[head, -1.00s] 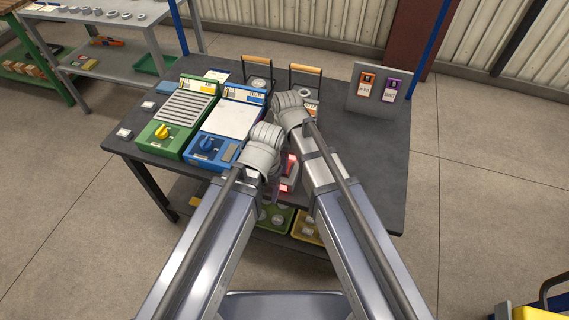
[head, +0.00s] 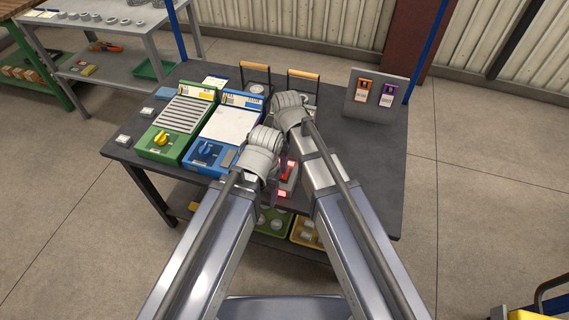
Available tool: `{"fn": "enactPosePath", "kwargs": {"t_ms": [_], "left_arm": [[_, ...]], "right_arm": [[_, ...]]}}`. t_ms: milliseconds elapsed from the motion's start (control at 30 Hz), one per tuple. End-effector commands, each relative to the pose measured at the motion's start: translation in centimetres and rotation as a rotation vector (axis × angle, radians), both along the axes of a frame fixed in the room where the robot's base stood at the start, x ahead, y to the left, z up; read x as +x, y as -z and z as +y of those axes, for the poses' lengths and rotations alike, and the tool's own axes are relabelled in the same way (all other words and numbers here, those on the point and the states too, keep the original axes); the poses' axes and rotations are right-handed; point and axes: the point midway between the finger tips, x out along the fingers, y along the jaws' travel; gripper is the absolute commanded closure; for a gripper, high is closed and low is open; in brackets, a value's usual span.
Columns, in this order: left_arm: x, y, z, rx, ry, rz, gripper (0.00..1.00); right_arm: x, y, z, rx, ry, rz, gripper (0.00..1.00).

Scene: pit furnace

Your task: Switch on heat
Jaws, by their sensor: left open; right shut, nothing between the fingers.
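On the dark table, a green unit (head: 160,150) with a yellow knob (head: 161,139) stands at the left. Beside it is a blue unit (head: 212,160) with a blue knob (head: 204,148). A red-lit control (head: 287,170) shows between my two wrists; its housing is mostly hidden. My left gripper (head: 273,185) is open beside this control; its fingers show only in part, and I cannot tell whether they touch it. My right gripper (head: 284,108) is shut and empty above the table, its fingers largely hidden by its wrist.
Two wooden-handled frames (head: 303,75) stand at the table's back. An upright grey panel (head: 362,105) carries an orange and a purple device. The table's right side (head: 380,165) is clear. Bins (head: 305,228) sit below; a grey shelf (head: 105,45) stands back left.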

Motion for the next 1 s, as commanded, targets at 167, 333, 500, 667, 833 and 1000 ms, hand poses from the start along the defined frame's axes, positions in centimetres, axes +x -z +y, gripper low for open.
{"fn": "enactPosePath", "kwargs": {"t_ms": [167, 333, 500, 667, 833, 1000], "left_arm": [[0.0, -2.4, 0.0, 0.000, 0.000, 0.000, 0.27], [0.0, -4.9, 0.0, 0.000, 0.000, 0.000, 0.27], [0.0, -7.5, 0.0, 0.000, 0.000, 0.000, 0.27], [0.0, -9.9, 0.0, 0.000, 0.000, 0.000, 0.27], [0.0, -12.2, 0.0, 0.000, 0.000, 0.000, 0.27], [0.0, -13.2, 0.0, 0.000, 0.000, 0.000, 0.27]], "right_arm": [[-0.3, -2.4, 0.3, 0.000, 0.001, 0.000, 1.00], [-0.7, -4.9, 0.6, 0.000, 0.002, 0.000, 1.00], [-0.9, -7.5, 0.7, 0.000, 0.002, 0.000, 1.00], [-1.2, -9.9, 0.8, 0.000, 0.002, 0.000, 1.00], [-1.5, -12.2, 0.8, 0.000, 0.002, 0.000, 1.00], [-1.6, -13.2, 0.9, 0.000, 0.003, 0.000, 1.00]]}}
